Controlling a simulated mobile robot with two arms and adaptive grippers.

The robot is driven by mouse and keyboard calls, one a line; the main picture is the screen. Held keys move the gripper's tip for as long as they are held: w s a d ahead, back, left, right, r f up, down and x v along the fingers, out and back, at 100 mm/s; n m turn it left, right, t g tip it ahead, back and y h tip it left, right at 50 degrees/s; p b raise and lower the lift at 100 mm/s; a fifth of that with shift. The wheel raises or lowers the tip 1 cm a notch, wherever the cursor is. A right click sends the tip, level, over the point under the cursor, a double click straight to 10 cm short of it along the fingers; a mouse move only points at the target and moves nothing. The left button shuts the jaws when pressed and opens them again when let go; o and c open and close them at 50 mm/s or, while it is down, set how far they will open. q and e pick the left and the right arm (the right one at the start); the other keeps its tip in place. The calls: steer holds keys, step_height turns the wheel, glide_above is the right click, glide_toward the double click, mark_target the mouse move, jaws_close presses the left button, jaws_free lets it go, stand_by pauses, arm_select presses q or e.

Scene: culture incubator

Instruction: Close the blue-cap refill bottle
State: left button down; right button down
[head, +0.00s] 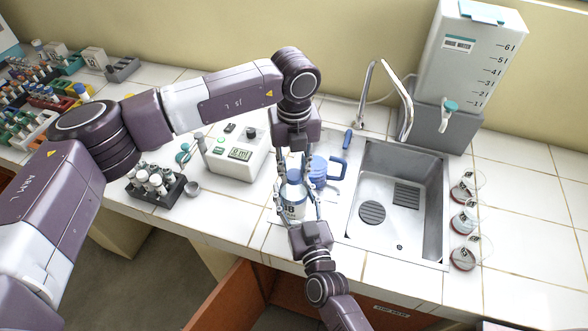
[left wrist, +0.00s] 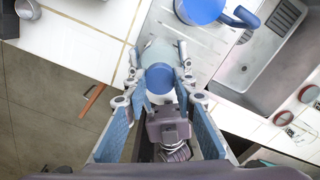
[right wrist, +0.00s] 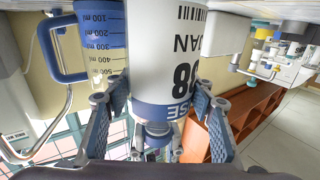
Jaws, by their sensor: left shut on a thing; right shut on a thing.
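The refill bottle (head: 291,209) stands on the counter left of the sink, white with a printed label and topped by a blue cap (head: 294,176). My left gripper (head: 294,172) reaches down from above and is shut on the cap, which also shows between its fingers in the left wrist view (left wrist: 160,77). My right gripper (head: 304,212) comes from the front and is shut on the bottle, whose white body fills the middle of the right wrist view (right wrist: 165,45). The fingers hide the neck, so I cannot tell how tightly the cap sits.
A blue graduated jug (head: 319,170) with a handle stands close behind the bottle. The sink (head: 398,160) and faucet (head: 405,100) are to the right. A white instrument (head: 236,157) and a dark vial rack (head: 172,192) are to the left. An orange-brown drawer (head: 232,298) stands open below.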

arm_select(q)
steer(key=m, duration=2.7)
steer(key=shift+f+m, duration=0.1)
steer(key=shift+m, duration=0.2)
steer(key=c, duration=1.5)
jaws_free()
step_height(320, 180, up, 12)
steer(key=shift+r, duration=0.1)
